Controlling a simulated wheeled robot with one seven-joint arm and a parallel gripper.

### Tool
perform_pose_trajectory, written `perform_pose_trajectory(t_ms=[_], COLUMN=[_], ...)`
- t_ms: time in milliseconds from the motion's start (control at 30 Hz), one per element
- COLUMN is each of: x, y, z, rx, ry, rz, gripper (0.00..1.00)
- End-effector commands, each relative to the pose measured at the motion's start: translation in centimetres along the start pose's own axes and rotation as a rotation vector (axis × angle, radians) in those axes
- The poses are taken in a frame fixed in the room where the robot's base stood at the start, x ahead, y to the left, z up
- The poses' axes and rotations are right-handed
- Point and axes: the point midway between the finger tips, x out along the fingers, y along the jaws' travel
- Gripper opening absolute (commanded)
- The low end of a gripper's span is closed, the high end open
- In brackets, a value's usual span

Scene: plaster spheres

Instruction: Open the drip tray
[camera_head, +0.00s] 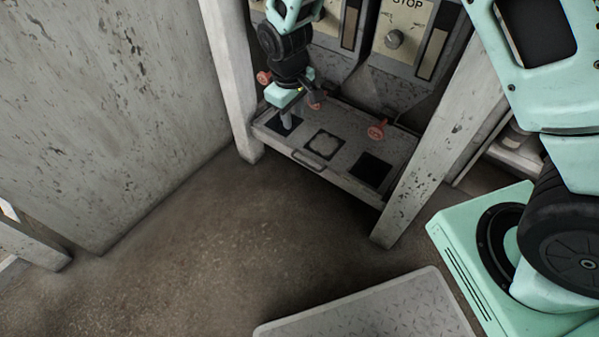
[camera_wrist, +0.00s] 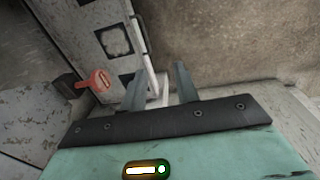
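The drip tray (camera_head: 346,157) is a worn grey slab with dark square openings, low between two pale posts of the machine. It looks closed. Its bar handle (camera_head: 307,161) is on the front edge. My gripper (camera_head: 290,117) hangs pointing down over the left end of the tray. In the wrist view, its two grey fingers (camera_wrist: 160,80) stand apart with nothing seen between them. The tray also shows in the wrist view (camera_wrist: 133,64), at upper left, with the handle (camera_wrist: 140,22) along its edge. I cannot tell whether the fingers touch the tray.
Red taps stick out above the tray, one at right (camera_head: 377,130) and one in the wrist view (camera_wrist: 97,82). Pale posts (camera_head: 232,80) (camera_head: 440,145) flank it. A patterned grey plate (camera_head: 370,315) lies in front. The brown floor (camera_head: 230,230) before the tray is clear.

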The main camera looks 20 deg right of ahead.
Motion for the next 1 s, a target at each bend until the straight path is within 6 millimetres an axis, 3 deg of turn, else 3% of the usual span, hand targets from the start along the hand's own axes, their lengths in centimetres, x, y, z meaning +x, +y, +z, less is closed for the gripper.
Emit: perform_pose_trajectory(t_ms=[33, 133, 233, 467, 1000], x=[3.9, 7.2, 9.0, 10.8, 21.7], y=[0.6, 1.9, 2.8, 3.4, 4.2], z=[-0.4, -1.0, -1.3, -1.5, -1.2], rx=[-0.007, -0.019, -0.029, -0.034, -0.032], ry=[-0.006, -0.01, -0.013, -0.014, -0.016], rz=[0.02, 0.054, 0.075, 0.086, 0.084], gripper=[0.31, 0.31, 0.31, 0.31, 0.31])
